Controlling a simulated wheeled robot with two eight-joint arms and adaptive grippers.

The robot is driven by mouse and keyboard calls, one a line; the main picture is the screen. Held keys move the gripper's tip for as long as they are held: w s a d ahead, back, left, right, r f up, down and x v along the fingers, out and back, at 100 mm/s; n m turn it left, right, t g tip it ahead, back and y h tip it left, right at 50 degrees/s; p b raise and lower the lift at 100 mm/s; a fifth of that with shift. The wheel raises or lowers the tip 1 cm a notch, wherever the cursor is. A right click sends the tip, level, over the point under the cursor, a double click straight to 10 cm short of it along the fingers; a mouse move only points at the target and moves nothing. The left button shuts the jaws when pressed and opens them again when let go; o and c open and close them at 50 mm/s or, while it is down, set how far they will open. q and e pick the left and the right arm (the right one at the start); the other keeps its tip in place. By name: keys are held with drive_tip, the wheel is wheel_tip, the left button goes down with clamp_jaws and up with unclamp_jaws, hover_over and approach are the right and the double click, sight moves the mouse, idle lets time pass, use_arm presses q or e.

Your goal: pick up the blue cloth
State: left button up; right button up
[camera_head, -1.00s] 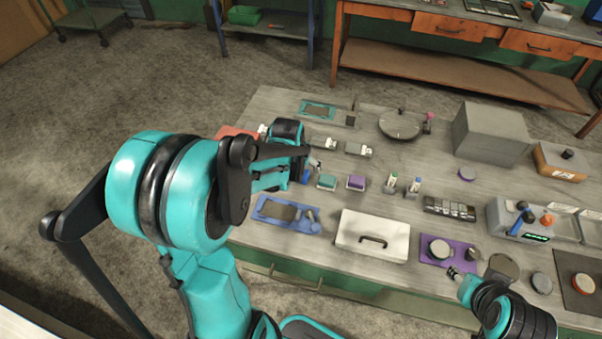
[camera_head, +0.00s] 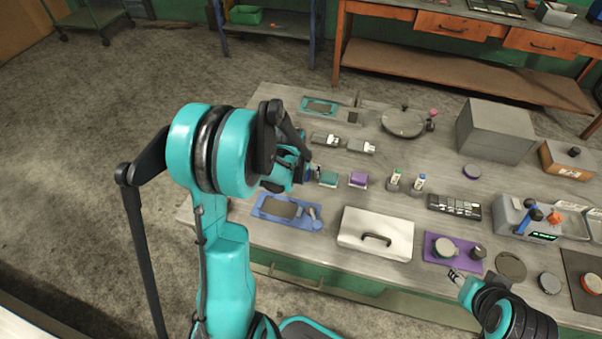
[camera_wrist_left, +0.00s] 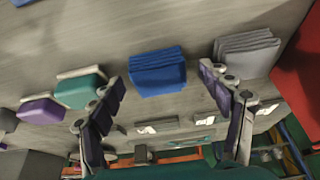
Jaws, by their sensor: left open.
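The blue cloth (camera_wrist_left: 157,72) lies folded on the grey table in the left wrist view. My left gripper (camera_wrist_left: 160,80) is open, with its fingertips apart on either side of the cloth in that view and nothing held between them. In the head view the left gripper (camera_head: 306,170) is low over the table's left part, and it and its arm largely hide the cloth. My right gripper (camera_head: 455,275) is near the front of the table by a purple mat; it is too small to tell if it is open.
A teal item (camera_wrist_left: 80,90) and a purple item (camera_wrist_left: 40,110) lie left of the cloth. A grey folded stack (camera_wrist_left: 247,52) and a red surface (camera_wrist_left: 300,75) are to its right. In the head view a blue tray (camera_head: 287,212) and a white case (camera_head: 376,234) lie in front.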

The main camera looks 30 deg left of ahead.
use_arm(q)
drive_tip(key=c, duration=1.2)
drive_tip(key=shift+c, duration=0.2)
drive_tip(key=shift+r, duration=0.55)
drive_tip(key=r, duration=0.1)
drive_tip(key=d+r+p, duration=0.1)
drive_tip(key=r+p, duration=0.1)
drive_tip(key=r, duration=0.1)
drive_tip(key=shift+w+d, duration=0.15)
drive_tip(key=shift+w, duration=0.15)
drive_tip(key=w+d+r+p, duration=0.2)
drive_tip(key=w+d+r, duration=0.2)
drive_tip(key=d, duration=0.5)
drive_tip(key=shift+w+d+r+p, duration=0.2)
drive_tip(key=shift+r+p, duration=0.1)
drive_tip(key=shift+r, duration=0.65)
